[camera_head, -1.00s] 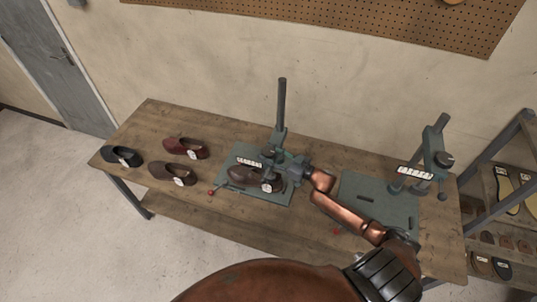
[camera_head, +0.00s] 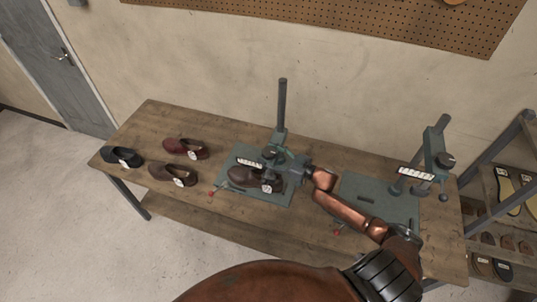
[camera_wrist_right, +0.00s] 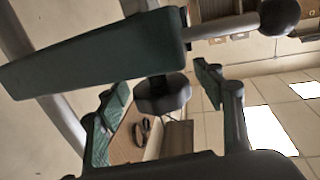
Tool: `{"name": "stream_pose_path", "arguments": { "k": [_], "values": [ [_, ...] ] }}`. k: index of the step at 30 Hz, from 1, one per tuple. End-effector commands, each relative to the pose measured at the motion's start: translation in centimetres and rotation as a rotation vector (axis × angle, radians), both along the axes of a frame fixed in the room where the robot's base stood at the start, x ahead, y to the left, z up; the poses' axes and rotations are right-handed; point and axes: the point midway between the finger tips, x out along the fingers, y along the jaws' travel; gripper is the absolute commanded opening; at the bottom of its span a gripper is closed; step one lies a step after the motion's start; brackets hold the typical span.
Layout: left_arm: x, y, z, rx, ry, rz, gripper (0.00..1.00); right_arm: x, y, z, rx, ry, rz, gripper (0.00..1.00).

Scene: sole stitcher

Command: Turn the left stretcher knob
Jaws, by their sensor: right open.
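The left stretcher (camera_head: 283,115) stands mid-table, a grey-green frame with a tall post and a striped label. Its dark round knob (camera_head: 269,152) is near the top of the frame and also shows in the right wrist view (camera_wrist_right: 162,95). My right gripper (camera_head: 281,159) is at this knob, reaching in from the right. In the wrist view its two green fingers (camera_wrist_right: 165,112) are open, one on each side of the knob, with gaps visible. A dark brown shoe (camera_head: 245,178) sits under the stretcher, partly hidden by the frame. My left gripper is not in view.
A second stretcher (camera_head: 437,145) with its own knob stands at the right on a green base. Several shoes (camera_head: 174,174) lie on the left of the wooden table (camera_head: 225,222). A shelf (camera_head: 485,205) with soles stands at the far right. A ball-ended lever (camera_wrist_right: 278,17) is close above the gripper.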

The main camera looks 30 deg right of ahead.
Motion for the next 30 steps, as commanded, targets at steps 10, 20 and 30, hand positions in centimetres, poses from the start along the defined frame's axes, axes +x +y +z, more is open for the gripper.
{"name": "stream_pose_path", "arguments": {
  "k": [10,20,30],
  "values": [
    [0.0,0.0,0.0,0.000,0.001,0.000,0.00,-4.1,-2.4,-0.2,-0.001,0.005,-0.002,0.61],
    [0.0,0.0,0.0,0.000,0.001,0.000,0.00,-9.2,-5.3,-0.1,0.000,0.001,0.000,0.61],
    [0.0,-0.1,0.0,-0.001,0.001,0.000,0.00,-10.4,-6.0,0.0,0.000,0.000,0.001,0.61]
  ]
}}
